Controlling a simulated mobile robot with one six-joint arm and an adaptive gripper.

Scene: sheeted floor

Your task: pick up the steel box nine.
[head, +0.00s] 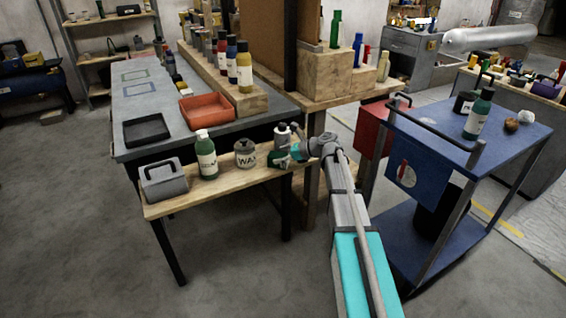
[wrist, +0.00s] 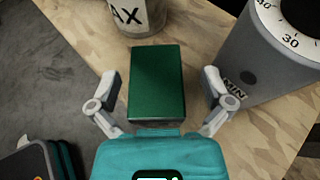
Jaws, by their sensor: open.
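A grey metal-looking box with a handle (head: 166,184) sits at the left end of the wooden bench in the head view; I can read no nine on it. My gripper (wrist: 160,92) is open, with one finger on each side of a dark green box (wrist: 157,78) on the wood. Gaps show between the fingers and this box. In the head view my gripper (head: 297,152) is at the bench's right end, well away from the grey box, and mostly hides the green box (head: 278,159).
A wax can (head: 245,153) stands just beyond the green box, and a grey dial timer (wrist: 265,50) stands close to the right finger. A green bottle (head: 206,157) stands between can and grey box. A blue cart (head: 420,135) is to the right.

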